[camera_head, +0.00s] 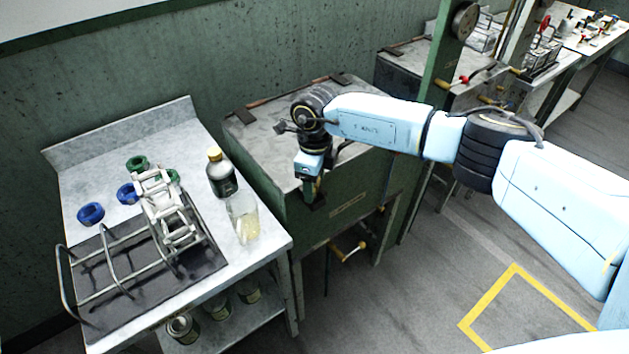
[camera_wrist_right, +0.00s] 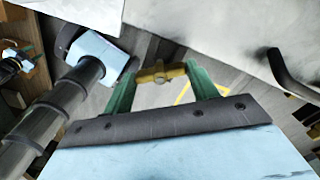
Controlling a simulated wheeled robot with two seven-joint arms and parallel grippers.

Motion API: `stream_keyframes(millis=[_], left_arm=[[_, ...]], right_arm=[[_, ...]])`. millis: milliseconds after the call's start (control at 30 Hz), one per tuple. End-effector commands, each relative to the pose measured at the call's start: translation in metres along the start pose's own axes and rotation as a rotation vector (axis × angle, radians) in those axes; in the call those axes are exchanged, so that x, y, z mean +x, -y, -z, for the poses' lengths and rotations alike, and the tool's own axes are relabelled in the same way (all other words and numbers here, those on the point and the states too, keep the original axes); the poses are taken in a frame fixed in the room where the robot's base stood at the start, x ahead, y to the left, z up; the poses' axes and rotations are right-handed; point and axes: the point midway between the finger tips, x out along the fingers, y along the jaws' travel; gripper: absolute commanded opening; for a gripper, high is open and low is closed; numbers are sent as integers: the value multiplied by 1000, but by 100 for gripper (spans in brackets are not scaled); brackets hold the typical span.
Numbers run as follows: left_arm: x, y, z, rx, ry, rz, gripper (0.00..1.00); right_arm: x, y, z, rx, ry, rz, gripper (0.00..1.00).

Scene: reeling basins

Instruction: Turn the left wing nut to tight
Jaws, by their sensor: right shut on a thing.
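My right gripper (camera_head: 312,190) points down at the front edge of the grey-topped green basin cabinet (camera_head: 262,150) in the head view. In the right wrist view its two green fingers (camera_wrist_right: 160,76) are closed on the brass wing nut (camera_wrist_right: 158,74), one on each side. The wing nut lies crosswise between the fingertips, and its dark centre shows. In the head view the gripper hides it. How tight it is cannot be told.
A metal table (camera_head: 120,150) at left holds blue and green rings, a dark bottle (camera_head: 221,174), a glass beaker (camera_head: 243,217) and a wire rack (camera_head: 85,270). A brass-handled valve (camera_head: 350,252) sits low on the cabinet. A green post (camera_head: 428,130) stands right. Open floor lies in front.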

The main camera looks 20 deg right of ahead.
Motion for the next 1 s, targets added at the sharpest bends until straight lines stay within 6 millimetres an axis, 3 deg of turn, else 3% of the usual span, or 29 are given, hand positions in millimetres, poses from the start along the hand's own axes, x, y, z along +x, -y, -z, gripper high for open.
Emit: stream_keyframes(millis=[500,1000], left_arm=[[-1,0,0,0,0,0,36],[-2,0,1,1,-1,0,36]], right_arm=[[-1,1,0,437,-1,2,35],[-1,1,0,607,0,2,35]])
